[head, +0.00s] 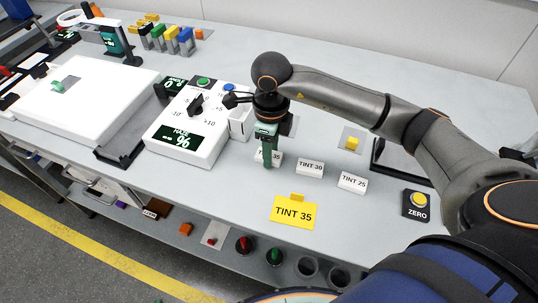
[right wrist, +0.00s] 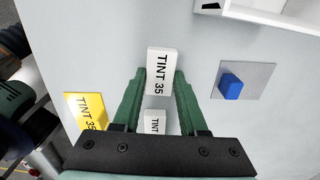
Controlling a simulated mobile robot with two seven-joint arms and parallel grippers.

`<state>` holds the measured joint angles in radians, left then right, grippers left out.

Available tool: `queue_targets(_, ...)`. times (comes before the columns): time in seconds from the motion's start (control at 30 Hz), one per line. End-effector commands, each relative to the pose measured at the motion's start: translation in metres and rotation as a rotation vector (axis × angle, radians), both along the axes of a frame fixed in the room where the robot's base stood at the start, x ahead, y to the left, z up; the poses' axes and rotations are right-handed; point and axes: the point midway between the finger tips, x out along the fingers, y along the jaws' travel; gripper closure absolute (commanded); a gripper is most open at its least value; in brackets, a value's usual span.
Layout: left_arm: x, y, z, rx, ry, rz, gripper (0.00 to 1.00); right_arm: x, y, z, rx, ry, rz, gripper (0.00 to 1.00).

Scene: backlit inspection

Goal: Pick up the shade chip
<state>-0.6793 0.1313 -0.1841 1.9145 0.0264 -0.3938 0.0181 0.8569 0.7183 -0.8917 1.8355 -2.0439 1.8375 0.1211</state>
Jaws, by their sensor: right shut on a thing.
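White chips lettered TINT stand in a row on the grey bench. The TINT 35 chip (right wrist: 162,72) is between the fingertips of my right gripper (right wrist: 160,76), which is shut on it. In the head view a finger of the right gripper (head: 267,158) hides part of this chip. I cannot tell if it touches the bench. The TINT 30 chip (head: 310,168) and TINT 25 chip (head: 352,182) stand to its right. A yellow TINT 35 card (head: 294,212) stands in front of the row. My left gripper is not in view.
A yellow block (head: 352,143) and a blue block (right wrist: 230,86) sit on small grey plates. A ZERO button box (head: 417,205) is at the right. Bench around the yellow card is clear.

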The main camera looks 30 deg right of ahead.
Motion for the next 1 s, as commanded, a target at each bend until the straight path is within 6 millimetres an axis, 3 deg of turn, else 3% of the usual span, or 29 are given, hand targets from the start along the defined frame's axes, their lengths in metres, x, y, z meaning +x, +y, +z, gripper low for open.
queue_targets(0.2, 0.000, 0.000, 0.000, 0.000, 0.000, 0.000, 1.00, 0.000, 0.000, 0.000, 0.000, 0.000, 0.000, 1.00)
queue_targets(0.63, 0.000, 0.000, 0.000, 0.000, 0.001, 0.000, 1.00, 0.001, 0.000, 0.005, 0.001, -0.001, 0.000, 1.00)
queue_targets(0.87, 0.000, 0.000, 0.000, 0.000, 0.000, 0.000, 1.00, 0.001, 0.000, 0.033, 0.001, -0.005, 0.001, 1.00)
queue_targets(1.0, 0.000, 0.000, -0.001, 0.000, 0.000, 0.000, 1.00, 0.003, 0.023, 0.057, 0.003, -0.006, 0.006, 1.00)
